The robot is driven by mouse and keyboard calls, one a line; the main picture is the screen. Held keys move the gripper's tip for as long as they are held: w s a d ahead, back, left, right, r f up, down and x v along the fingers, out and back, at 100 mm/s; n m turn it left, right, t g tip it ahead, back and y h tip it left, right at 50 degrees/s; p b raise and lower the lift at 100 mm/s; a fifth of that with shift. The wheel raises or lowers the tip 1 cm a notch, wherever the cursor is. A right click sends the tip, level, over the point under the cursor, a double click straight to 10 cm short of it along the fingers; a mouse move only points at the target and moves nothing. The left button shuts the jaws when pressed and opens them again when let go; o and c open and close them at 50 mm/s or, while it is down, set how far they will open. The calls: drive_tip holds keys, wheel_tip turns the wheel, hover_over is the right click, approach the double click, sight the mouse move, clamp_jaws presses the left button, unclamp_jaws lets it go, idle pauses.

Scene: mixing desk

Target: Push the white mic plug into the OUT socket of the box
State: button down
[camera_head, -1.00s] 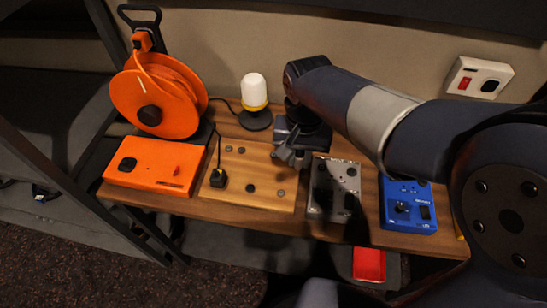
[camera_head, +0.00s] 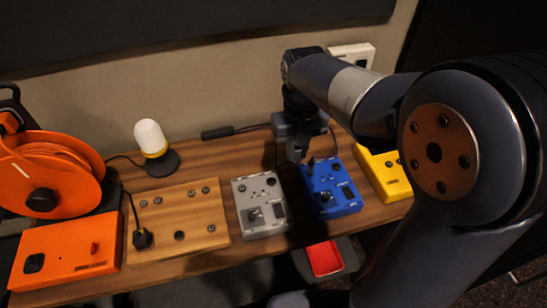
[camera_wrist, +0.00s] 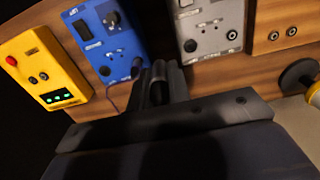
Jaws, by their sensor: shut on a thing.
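My gripper (camera_head: 297,152) points down at the back left edge of the blue box (camera_head: 333,205), between it and the grey box. In the wrist view its fingers (camera_wrist: 159,88) are shut on a small piece, probably the mic plug, mostly hidden and in shadow; its colour cannot be told. The blue box (camera_wrist: 92,30) lies just beyond the fingers, with a dark round fitting (camera_wrist: 137,66) near them and a thin cable beside it. The grey box (camera_head: 262,208) has knobs and sockets. I cannot read an OUT label on either box.
A wooden board (camera_head: 178,225) with a black plug, an orange box (camera_head: 65,252), a cable reel (camera_head: 55,165) and a lamp (camera_head: 151,140) stand left. A yellow box (camera_head: 384,175) is right. A black stick (camera_head: 217,132) with a cable lies behind. A red tray (camera_head: 324,259) is below the front edge.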

drive_tip(key=w+d+r+p, duration=0.1)
drive_tip(key=w+d, duration=0.2)
drive_tip(key=d, duration=0.3)
drive_tip(key=w+d+r, duration=0.1)
drive_tip(key=w+d, duration=0.3)
drive_tip(key=d, duration=0.2)
wheel_tip(320, 180, down, 8)
drive_tip(key=b, duration=0.4)
drive_tip(key=shift+s+d+f, duration=0.1)
drive_tip(key=shift+s+f, duration=0.05)
drive_tip(key=shift+f+b, duration=0.55)
drive_tip(key=shift+f, duration=0.15)
drive_tip(key=shift+f+b, duration=0.4)
drive_tip(key=shift+f, duration=0.25)
drive_tip(key=shift+f, duration=0.4)
idle(1.2)
drive_tip(key=c, duration=1.3)
unclamp_jaws()
drive_tip(key=shift+r, duration=0.1)
drive_tip(key=shift+o, duration=0.2)
drive_tip(key=shift+r, duration=0.1)
